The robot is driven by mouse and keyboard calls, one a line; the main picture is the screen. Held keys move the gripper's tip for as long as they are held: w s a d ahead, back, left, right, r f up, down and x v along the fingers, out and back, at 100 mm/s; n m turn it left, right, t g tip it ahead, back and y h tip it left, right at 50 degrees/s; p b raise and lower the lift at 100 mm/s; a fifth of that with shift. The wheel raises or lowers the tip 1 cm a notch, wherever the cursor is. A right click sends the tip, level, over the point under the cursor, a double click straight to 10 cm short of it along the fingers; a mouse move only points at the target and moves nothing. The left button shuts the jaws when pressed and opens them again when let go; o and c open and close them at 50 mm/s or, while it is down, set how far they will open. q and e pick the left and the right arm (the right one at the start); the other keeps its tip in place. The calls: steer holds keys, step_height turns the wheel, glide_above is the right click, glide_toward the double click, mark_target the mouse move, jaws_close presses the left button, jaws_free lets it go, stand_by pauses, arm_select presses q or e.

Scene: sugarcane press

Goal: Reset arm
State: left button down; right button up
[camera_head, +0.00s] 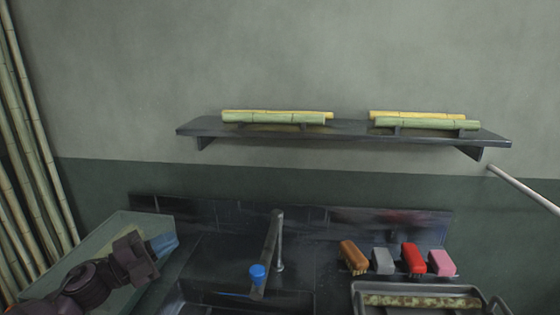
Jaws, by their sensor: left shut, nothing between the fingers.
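My left gripper (166,243) is at the lower left, on the end of my dark arm. Its bluish fingers are shut with nothing between them. They point right, in front of a pale greenish see-through box (150,223) beside the sink. I cannot tell whether they touch the box. My right arm and gripper do not show in this view.
A wall shelf (345,131) holds green and yellow cane pieces. Below are a faucet (277,240), a blue-headed item (257,274), several brushes or sponges (412,258) and a tray (365,287) holding a cane piece. Bamboo poles (25,150) stand left; a pale rod (525,189) enters right.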

arm_select(q)
steer(key=s+a+f+n+t+y, duration=0.2)
steer(key=f+n+t+y, duration=0.1)
steer(key=f+n+y, duration=0.5)
steer(key=s+a+f+n+t+y, duration=0.25)
steer(key=f+n+y, duration=0.3)
steer(key=n, duration=0.45)
steer(key=s+d+f+n+g+y, duration=0.1)
steer(key=s+f+n+g, duration=0.5)
steer(key=s+f, duration=1.2)
steer(key=s+n+y, duration=0.1)
steer(key=s+n, duration=0.1)
steer(key=s, duration=0.1)
steer(key=shift+s+y, duration=0.2)
steer(key=shift+y, duration=0.15)
steer(key=shift+d, duration=0.1)
